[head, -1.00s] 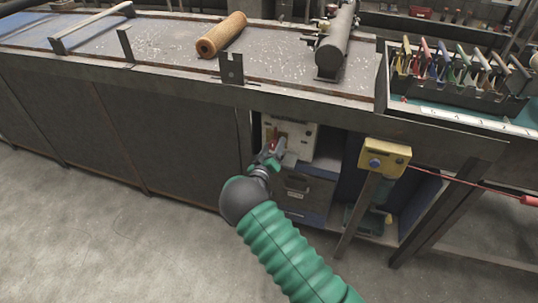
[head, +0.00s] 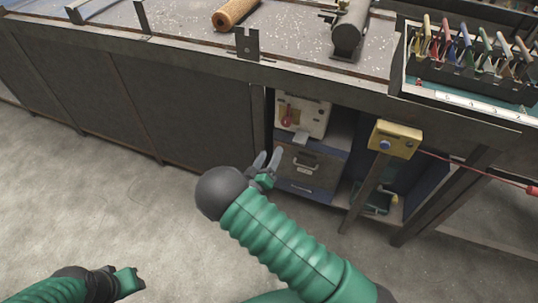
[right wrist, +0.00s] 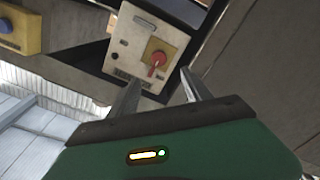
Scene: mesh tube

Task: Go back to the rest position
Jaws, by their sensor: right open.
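My right gripper (head: 268,161) is open and empty, in front of the open bay under the bench. Its two fingers also show apart in the right wrist view (right wrist: 160,88). Beyond them is a pale switch box (head: 302,115) with a red rotary handle, also in the right wrist view (right wrist: 147,47). A gap shows between the fingers and the box in the head view. My left gripper (head: 138,279) is at the lower left, low over the floor. Its fingers are too small and dark to tell open from shut.
The bench top (head: 300,45) carries a tan roll (head: 236,13) and a dark cylinder (head: 350,30). A yellow box with a blue button (head: 395,139) is on a post right of the bay. A rack of coloured-handled tools (head: 470,50) stands at right. The floor (head: 130,200) is clear.

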